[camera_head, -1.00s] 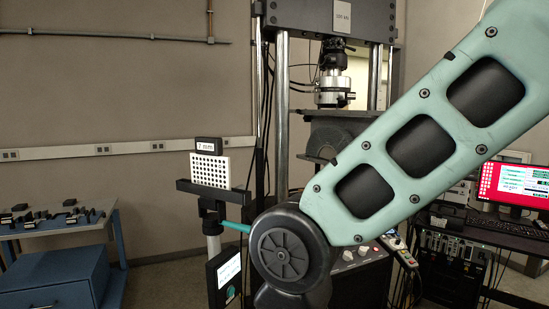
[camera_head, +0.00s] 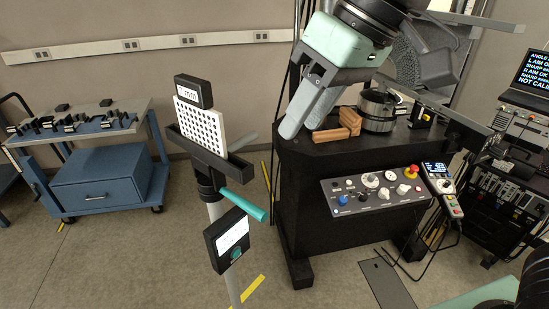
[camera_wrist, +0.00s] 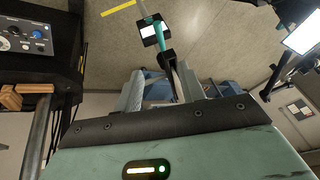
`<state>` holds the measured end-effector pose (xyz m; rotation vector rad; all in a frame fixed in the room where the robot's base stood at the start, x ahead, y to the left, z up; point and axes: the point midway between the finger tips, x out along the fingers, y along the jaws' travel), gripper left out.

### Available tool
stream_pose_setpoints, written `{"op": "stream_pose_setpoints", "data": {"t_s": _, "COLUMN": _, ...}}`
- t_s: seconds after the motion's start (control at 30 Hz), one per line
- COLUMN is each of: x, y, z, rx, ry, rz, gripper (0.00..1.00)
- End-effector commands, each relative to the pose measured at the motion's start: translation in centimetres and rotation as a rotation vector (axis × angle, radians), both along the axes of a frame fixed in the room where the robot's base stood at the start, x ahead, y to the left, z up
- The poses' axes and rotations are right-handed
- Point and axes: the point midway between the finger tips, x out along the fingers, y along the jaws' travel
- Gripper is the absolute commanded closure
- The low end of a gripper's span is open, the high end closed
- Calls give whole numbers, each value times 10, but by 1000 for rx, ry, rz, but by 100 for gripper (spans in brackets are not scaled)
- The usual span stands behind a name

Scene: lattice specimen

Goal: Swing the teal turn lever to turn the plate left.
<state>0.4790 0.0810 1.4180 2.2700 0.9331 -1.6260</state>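The teal lever (camera_head: 243,200) sticks out to the lower right from the head of a grey post in the head view. The lever (camera_wrist: 158,30) shows beyond the fingertips, with the plate edge-on and partly hidden.
A small screen box (camera_head: 230,240) hangs on the post below the lever. A black machine base (camera_head: 370,160) with a control panel (camera_head: 374,190) stands to the right, wooden blocks (camera_head: 340,127) on top. A blue cart (camera_head: 100,170) is at left. Floor between is clear.

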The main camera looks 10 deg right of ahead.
Motion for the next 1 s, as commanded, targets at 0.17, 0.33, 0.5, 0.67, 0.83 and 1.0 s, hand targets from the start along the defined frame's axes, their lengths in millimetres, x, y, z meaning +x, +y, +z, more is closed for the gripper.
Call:
{"op": "stream_pose_setpoints", "data": {"t_s": 0.17, "x": 2, "y": 3, "z": -11, "rx": 1, "ry": -1, "rz": 1, "gripper": 60}}
{"op": "stream_pose_setpoints", "data": {"t_s": 0.33, "x": 4, "y": 6, "z": -20, "rx": 1, "ry": -1, "rz": 1, "gripper": 60}}
{"op": "stream_pose_setpoints", "data": {"t_s": 0.5, "x": 5, "y": 9, "z": -27, "rx": 1, "ry": -1, "rz": 2, "gripper": 60}}
{"op": "stream_pose_setpoints", "data": {"t_s": 0.67, "x": 6, "y": 11, "z": -34, "rx": -1, "ry": -1, "rz": 1, "gripper": 60}}
{"op": "stream_pose_setpoints", "data": {"t_s": 0.83, "x": 11, "y": 23, "z": -57, "rx": -5, "ry": 7, "rz": 1, "gripper": 60}}
{"op": "stream_pose_setpoints", "data": {"t_s": 1.0, "x": 18, "y": 35, "z": -87, "rx": -5, "ry": 7, "rz": 1, "gripper": 60}}
